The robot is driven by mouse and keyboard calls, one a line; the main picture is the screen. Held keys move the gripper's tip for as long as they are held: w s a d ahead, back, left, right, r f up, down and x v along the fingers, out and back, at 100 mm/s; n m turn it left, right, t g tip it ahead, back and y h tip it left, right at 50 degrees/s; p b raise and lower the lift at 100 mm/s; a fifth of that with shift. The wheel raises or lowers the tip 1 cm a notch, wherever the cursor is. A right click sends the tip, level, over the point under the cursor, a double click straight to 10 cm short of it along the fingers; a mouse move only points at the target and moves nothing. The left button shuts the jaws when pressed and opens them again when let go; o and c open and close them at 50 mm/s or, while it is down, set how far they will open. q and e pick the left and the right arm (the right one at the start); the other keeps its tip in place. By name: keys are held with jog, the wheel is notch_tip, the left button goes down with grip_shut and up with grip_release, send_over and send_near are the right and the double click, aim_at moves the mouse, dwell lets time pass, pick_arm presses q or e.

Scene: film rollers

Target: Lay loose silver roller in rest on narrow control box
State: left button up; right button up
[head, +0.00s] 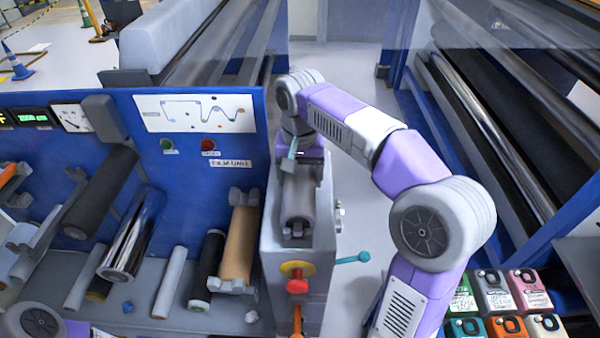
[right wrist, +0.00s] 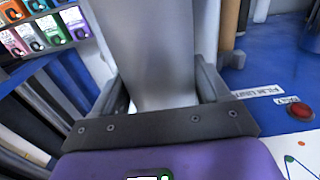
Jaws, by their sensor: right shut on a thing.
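The narrow control box (head: 290,262) stands in the middle of the head view, with a red knob on its front. A grey-silver roller (head: 298,196) lies lengthwise along its top, its near end at the dark rest (head: 297,232). Whether it is fully seated I cannot tell. My right gripper (head: 300,165) is at the roller's far end, shut on it. In the right wrist view the roller (right wrist: 155,60) runs between the two fingers. The far end is hidden by the gripper. My left gripper is not in view.
Left of the box, a blue panel bench holds a chrome roller (head: 132,235), a black roller (head: 100,190), a brown roller (head: 240,240) and thin rods. Coloured cartridges (head: 493,290) lie at lower right.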

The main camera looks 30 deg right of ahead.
jog(key=shift+f, duration=0.45)
dwell(0.4)
jog(key=o, duration=1.5)
jog(key=shift+r+p, duration=0.4)
jog(key=shift+r, duration=3.4)
